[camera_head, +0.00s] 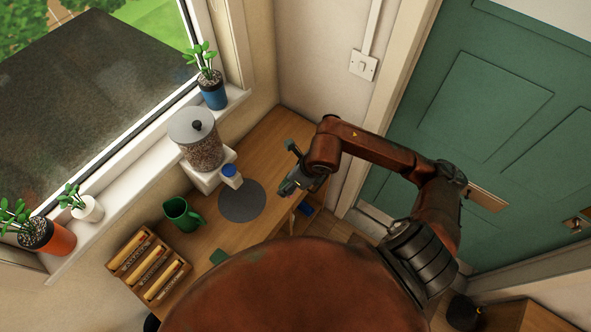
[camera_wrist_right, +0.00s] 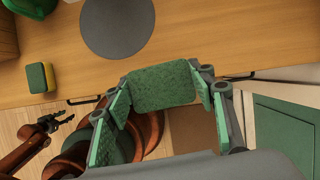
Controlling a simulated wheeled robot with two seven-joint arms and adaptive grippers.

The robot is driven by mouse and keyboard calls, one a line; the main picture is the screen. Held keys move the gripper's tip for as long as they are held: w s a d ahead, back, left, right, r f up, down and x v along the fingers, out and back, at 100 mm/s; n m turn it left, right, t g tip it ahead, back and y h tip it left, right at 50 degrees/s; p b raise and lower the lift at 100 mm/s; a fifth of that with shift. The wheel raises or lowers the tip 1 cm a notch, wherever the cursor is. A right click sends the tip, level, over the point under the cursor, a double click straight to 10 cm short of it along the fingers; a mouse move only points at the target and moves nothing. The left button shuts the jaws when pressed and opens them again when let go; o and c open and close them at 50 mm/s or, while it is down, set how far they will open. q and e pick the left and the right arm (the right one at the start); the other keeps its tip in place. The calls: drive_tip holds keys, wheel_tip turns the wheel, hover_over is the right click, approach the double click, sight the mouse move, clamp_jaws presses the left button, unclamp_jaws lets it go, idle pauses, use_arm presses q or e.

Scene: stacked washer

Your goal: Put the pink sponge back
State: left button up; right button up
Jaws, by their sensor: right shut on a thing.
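My right gripper (camera_head: 290,183) is at the right end of the wooden counter, right of the round grey mat. In the right wrist view its fingers (camera_wrist_right: 163,92) are shut on a block with a rough green face, which looks like a sponge (camera_wrist_right: 163,86). The held block appears over the counter's front edge. Another sponge, yellow and green (camera_wrist_right: 41,77), lies near that edge; its green face shows in the head view (camera_head: 218,257). My left gripper (camera_wrist_right: 55,122) is small in the wrist view, its fingers apart and empty.
On the counter (camera_wrist_right: 230,40) are the round grey mat (camera_head: 242,201), a green mug (camera_head: 182,215), a wooden rack (camera_head: 148,265) and a grain dispenser (camera_head: 200,145). Potted plants (camera_head: 212,90) line the window sill. A green door (camera_head: 490,120) stands right.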

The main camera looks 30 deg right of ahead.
drive_tip(key=shift+w+d+f+m, duration=0.1)
drive_tip(key=shift+w+d+m, duration=0.2)
drive_tip(key=shift+d+m, duration=0.15)
drive_tip(key=w+d+f, duration=0.2)
drive_tip(key=w, duration=0.1)
drive_tip(key=w+d+f, duration=0.5)
drive_tip(key=w+f, duration=0.1)
drive_tip(key=shift+w+d+f, duration=0.15)
drive_tip(key=shift+w, duration=0.15)
drive_tip(key=shift+w+d+f, duration=0.3)
drive_tip(key=shift+w+f, duration=0.15)
drive_tip(key=shift+f, duration=0.2)
drive_tip(key=shift+f+p, duration=0.3)
drive_tip(key=shift+f, duration=1.25)
drive_tip(key=shift+f, duration=0.15)
drive_tip(key=o, duration=1)
